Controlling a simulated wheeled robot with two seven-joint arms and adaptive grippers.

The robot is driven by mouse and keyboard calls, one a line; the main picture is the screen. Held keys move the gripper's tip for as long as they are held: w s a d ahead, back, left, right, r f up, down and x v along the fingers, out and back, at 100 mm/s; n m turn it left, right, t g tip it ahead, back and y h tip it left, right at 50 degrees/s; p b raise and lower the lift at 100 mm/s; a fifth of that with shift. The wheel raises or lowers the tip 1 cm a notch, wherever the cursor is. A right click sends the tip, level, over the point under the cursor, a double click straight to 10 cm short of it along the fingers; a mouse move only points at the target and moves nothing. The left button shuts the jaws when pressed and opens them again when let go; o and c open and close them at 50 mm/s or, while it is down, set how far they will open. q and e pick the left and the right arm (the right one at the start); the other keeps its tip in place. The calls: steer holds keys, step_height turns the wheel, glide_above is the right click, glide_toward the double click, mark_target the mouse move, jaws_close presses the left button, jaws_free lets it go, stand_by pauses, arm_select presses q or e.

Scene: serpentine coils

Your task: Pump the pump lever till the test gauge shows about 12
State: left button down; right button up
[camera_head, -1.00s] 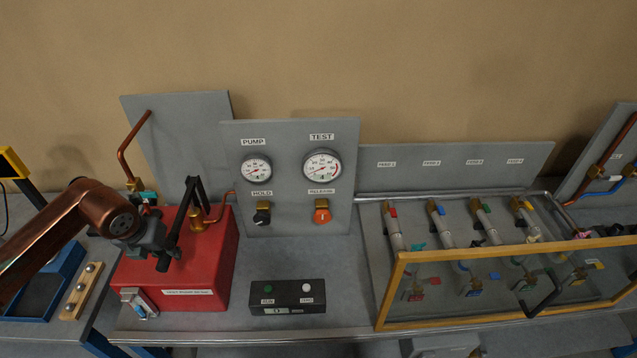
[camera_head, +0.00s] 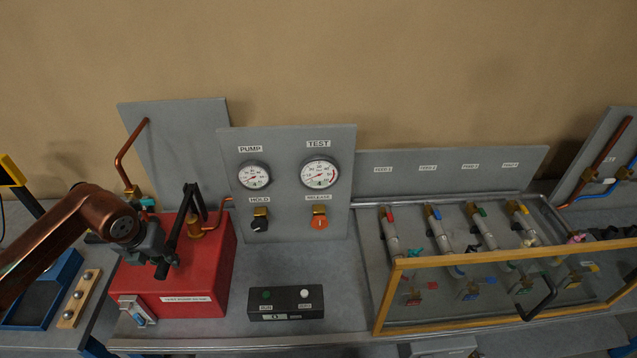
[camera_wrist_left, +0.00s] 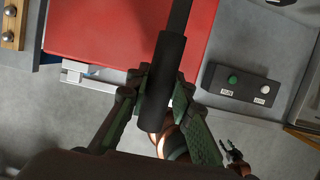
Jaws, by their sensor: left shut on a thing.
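The black pump lever (camera_head: 178,230) rises from the red test pump (camera_head: 205,270) and slopes toward me. My left gripper (camera_head: 160,258) is shut on the lever's near end. In the left wrist view its green-padded fingers (camera_wrist_left: 157,92) close around the lever's thick dark sleeve (camera_wrist_left: 166,70). The round white test gauge (camera_head: 319,174) is on the upright grey panel, right of the pump gauge (camera_head: 254,176). Both needles are too small to read exactly. A dark shape at the head view's right edge may be my right gripper; its jaws are unclear.
The hold knob (camera_head: 260,222) and orange release knob (camera_head: 320,220) sit below the gauges. A black button box (camera_head: 286,303) lies right of the pump. A wood-framed clear guard (camera_head: 450,325) stands before the coils.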

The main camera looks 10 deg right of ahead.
arm_select(q)
steer(key=shift+g, duration=0.8)
steer(key=r+p, duration=0.4)
steer(key=p, duration=0.1)
steer(key=shift+w+r, duration=0.2)
steer(key=shift+r, duration=0.2)
steer(key=shift+g, duration=0.9)
steer(key=r+p, duration=0.2)
steer(key=p, duration=0.1)
steer(key=w+r+p, duration=0.1)
steer(key=r+p, duration=0.2)
steer(key=shift+w+p, duration=0.15)
steer(key=shift+p, duration=0.2)
steer(key=r+g+p, duration=0.1)
steer(key=p, duration=0.1)
steer(key=w+r+p, duration=0.1)
steer(key=r+p, duration=0.1)
steer(key=w+r+g+p, duration=0.1)
steer(key=p, duration=0.1)
steer(key=shift+w+d+r+g+p, duration=0.15)
steer(key=shift+r+g+p, duration=0.05)
steer(key=shift+g+p, duration=0.15)
steer(key=shift+f, duration=0.1)
